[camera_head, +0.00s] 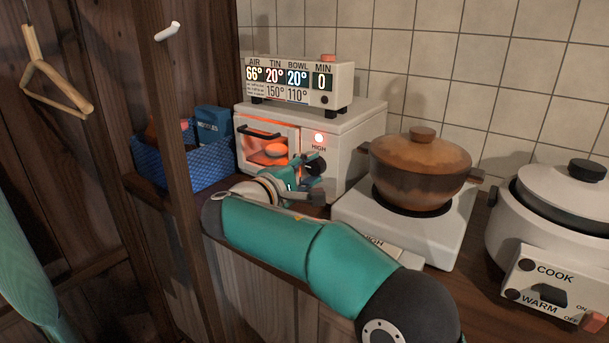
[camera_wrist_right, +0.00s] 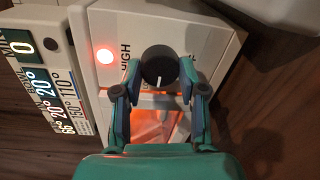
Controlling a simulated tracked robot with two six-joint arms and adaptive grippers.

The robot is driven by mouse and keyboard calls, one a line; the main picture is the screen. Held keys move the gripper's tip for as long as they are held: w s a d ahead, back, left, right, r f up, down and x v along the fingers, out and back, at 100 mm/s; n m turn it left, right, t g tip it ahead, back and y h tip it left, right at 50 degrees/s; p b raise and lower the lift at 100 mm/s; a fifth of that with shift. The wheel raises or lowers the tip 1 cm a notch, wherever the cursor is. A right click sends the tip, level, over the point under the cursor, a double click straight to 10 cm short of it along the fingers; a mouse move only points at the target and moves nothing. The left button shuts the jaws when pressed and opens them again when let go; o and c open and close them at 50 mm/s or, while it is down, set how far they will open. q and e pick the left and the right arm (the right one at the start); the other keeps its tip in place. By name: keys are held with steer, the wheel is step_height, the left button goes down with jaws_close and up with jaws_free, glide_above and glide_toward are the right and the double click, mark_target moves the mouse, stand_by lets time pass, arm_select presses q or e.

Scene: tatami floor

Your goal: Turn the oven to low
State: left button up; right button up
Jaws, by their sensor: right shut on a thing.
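The oven (camera_head: 357,139) is a white box with a glowing orange window (camera_head: 268,147), a lit red lamp (camera_head: 319,138) and the word HIGH. In the wrist view its dark round knob (camera_wrist_right: 158,62) sits beside the word HIGH (camera_wrist_right: 125,56). The knob's white mark points toward the glowing door, not at HIGH. My right gripper (camera_head: 306,166) is at the oven front; in the wrist view its fingers (camera_wrist_right: 160,75) are shut on the knob, one on each side. My left gripper is out of view.
A display box (camera_head: 291,103) reading 66°, 20°, 20° and 0 stands on the oven. A blue basket (camera_head: 203,167) is to the left, behind a wooden post (camera_head: 173,130). A lidded brown pot (camera_head: 420,168) on a white hot plate (camera_head: 450,240) and a white cooker (camera_head: 520,240) stand right.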

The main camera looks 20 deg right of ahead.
steer(key=shift+s+d, duration=0.1)
steer(key=shift+d, duration=0.15)
steer(key=o, duration=0.9)
steer(key=shift+f, duration=0.1)
steer(key=shift+a, duration=0.15)
steer(key=shift+s+a, duration=0.1)
steer(key=shift+a, duration=0.1)
steer(key=v, duration=1.1)
steer(key=shift+s+a, duration=0.1)
steer(key=shift+s, duration=0.05)
